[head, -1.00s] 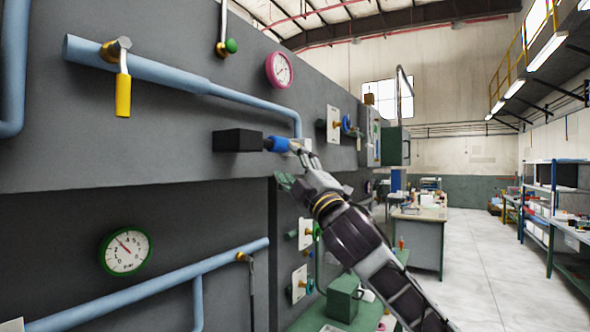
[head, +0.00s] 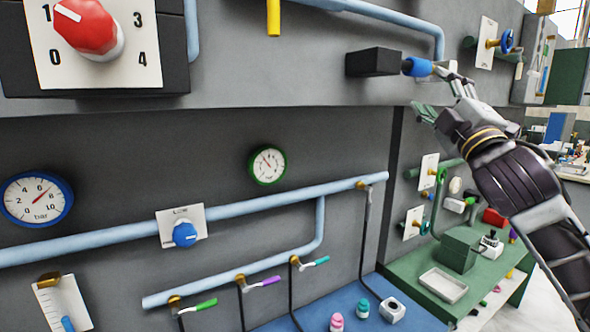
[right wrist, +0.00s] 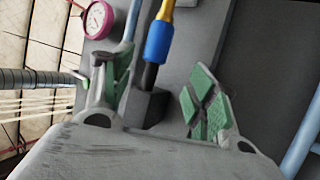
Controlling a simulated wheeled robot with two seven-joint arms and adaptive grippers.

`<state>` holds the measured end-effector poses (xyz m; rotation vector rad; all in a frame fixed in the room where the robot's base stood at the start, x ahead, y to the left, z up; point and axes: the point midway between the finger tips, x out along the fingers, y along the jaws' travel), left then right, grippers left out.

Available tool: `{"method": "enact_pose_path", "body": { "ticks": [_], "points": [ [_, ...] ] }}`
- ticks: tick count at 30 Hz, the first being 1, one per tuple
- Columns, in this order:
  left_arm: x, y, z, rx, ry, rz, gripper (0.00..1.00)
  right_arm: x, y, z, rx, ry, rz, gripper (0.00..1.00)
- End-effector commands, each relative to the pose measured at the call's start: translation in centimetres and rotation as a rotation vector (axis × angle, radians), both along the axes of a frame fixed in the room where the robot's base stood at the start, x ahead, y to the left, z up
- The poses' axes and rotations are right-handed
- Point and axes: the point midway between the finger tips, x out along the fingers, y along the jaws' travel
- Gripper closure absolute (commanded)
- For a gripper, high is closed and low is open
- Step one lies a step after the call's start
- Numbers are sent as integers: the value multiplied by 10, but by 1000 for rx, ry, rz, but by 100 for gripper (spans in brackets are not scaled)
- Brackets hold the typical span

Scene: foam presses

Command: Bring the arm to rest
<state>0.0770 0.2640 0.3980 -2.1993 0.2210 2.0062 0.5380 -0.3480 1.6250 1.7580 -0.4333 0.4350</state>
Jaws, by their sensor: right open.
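My right gripper (head: 438,90) is open at the right of the head view, with its arm coming in from the lower right. Its upper finger is close to the end of a blue-handled lever (head: 417,67) on a black box (head: 374,62) on the grey panel; I cannot tell whether they touch. In the right wrist view the green-padded fingers (right wrist: 160,78) are spread apart. The blue handle (right wrist: 158,42) shows between and beyond them, with nothing gripped. My left gripper is not in view.
The grey panel carries a red knob (head: 85,28), a blue-rimmed gauge (head: 37,199), a green-rimmed gauge (head: 267,165) and blue pipes (head: 100,243). Below my right arm, a green bench (head: 490,280) holds a green box (head: 461,249) and a tray (head: 443,285).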

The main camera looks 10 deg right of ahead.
Motion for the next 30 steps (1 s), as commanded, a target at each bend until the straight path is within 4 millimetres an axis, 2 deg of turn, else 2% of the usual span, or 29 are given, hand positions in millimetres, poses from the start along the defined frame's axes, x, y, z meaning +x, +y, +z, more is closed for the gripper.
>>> {"method": "enact_pose_path", "body": {
  "ticks": [5,8,18,24,30],
  "points": [
    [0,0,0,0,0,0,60,12,2,-25,36,50,12,42],
    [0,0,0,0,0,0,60,23,3,-51,75,102,21,42],
    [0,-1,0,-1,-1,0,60,54,13,-170,255,333,45,42],
    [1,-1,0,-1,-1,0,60,59,20,-243,367,471,44,42],
    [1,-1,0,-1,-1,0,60,55,29,-315,478,609,33,42]
  ]
}}
